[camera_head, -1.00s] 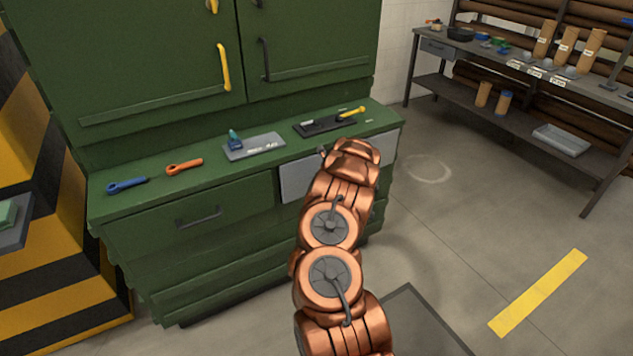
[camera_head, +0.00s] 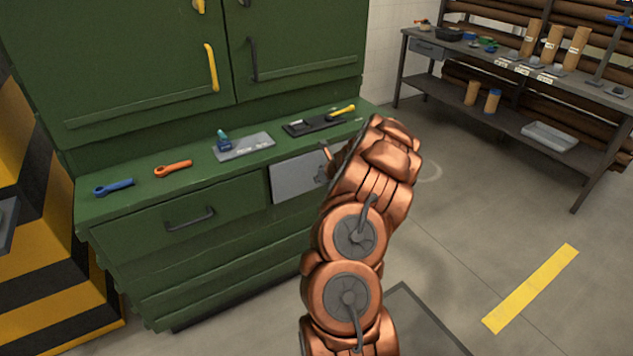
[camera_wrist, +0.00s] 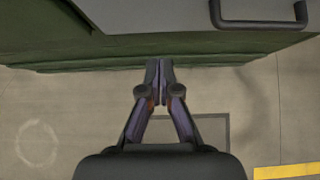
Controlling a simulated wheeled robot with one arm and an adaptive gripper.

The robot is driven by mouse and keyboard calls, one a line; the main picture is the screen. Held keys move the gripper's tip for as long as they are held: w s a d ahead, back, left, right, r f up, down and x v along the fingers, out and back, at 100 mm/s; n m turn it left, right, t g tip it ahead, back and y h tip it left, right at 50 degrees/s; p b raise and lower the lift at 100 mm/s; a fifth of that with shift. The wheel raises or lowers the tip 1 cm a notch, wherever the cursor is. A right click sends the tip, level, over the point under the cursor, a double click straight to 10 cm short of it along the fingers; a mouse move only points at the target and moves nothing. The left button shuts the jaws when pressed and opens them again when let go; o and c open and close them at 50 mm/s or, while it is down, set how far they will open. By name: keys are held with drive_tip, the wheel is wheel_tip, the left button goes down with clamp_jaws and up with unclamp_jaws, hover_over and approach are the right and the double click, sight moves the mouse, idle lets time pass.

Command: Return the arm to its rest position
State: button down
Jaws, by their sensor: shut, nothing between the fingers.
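My copper arm rises from the bottom of the head view and is bent in front of the green cabinet (camera_head: 135,270). Its far end stands beside the right front of the cabinet counter. My gripper (camera_wrist: 158,68) shows in the wrist view with its two fingers together and nothing between them. It points toward the cabinet's lower front, below a grey drawer (camera_wrist: 150,14) with a dark handle (camera_wrist: 260,22). In the head view the fingers are mostly hidden behind the wrist.
A grey workbench (camera_head: 480,55) stands at the back right. Floor to the right is clear, with a yellow strip (camera_head: 530,288).

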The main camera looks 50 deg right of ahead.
drive_tip(key=shift+s+a+r, duration=0.15)
drive_tip(key=shift+s+r, duration=0.25)
drive_tip(key=shift+s, duration=0.1)
